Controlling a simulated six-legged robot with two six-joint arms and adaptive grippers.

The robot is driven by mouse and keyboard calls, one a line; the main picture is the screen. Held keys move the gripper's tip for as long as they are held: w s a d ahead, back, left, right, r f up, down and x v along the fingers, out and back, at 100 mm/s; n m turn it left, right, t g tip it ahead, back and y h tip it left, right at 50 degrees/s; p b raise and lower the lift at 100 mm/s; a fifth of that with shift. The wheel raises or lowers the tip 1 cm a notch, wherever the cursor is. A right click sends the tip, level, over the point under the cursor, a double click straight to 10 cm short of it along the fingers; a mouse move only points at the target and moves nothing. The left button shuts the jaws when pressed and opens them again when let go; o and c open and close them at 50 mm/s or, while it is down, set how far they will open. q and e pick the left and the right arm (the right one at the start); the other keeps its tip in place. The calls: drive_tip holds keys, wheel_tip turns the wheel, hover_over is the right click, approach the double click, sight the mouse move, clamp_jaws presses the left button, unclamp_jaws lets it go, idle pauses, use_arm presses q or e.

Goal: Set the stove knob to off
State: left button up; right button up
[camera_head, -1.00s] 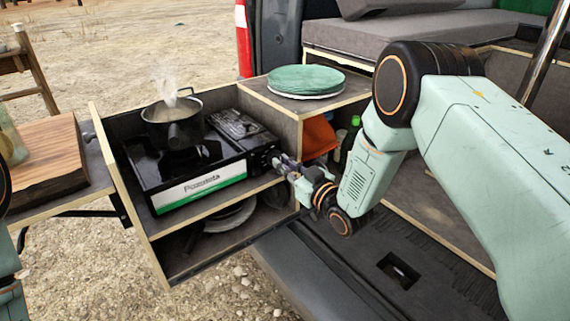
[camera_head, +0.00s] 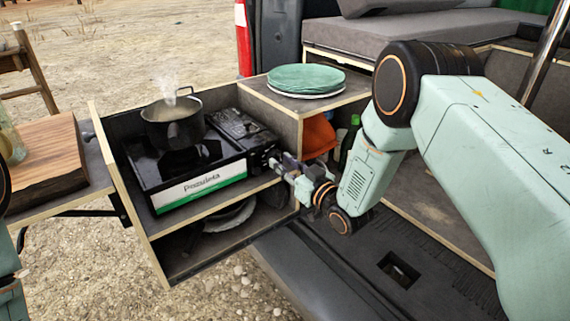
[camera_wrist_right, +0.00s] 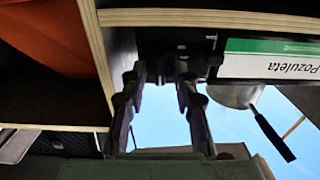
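The black camping stove (camera_head: 190,180) with a white and green front label sits on the upper level of the pull-out wooden box. A steaming pot (camera_head: 173,122) stands on it. My right gripper (camera_head: 274,161) is at the stove's right end, where the control panel is; its fingers and the dark panel hide the knob. In the right wrist view the two fingers (camera_wrist_right: 161,68) are apart, with their tips close to the dark stove face. I cannot make out the knob between them. The stove's label (camera_wrist_right: 270,60) shows upside down there. My left gripper is out of view.
Green plates (camera_head: 305,79) are stacked on the box top right of the stove. An orange item (camera_head: 318,136) and a bottle (camera_head: 349,140) are in the compartment close beside my right gripper. A wooden board (camera_head: 45,160) lies on the left side table. Open space lies before the box.

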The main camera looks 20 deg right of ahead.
drive_tip(key=shift+s, duration=0.15)
drive_tip(key=v, duration=1.2)
drive_tip(key=shift+r, duration=0.15)
drive_tip(key=s+f+m+g+h, duration=0.4)
drive_tip(key=s+f+g, duration=0.5)
drive_tip(key=s+f, duration=0.55)
drive_tip(key=s+f+g, duration=0.2)
drive_tip(key=s, duration=0.5)
drive_tip(key=s+f+g+h, duration=0.1)
drive_tip(key=s+f+g, duration=0.1)
drive_tip(key=s, duration=0.5)
drive_tip(key=s+f+g+h, duration=0.1)
drive_tip(key=s+f+g, duration=0.2)
drive_tip(key=s, duration=0.4)
drive_tip(key=shift+s+a+g, duration=0.2)
drive_tip(key=shift+a+g, duration=0.1)
drive_tip(key=shift+g, duration=0.2)
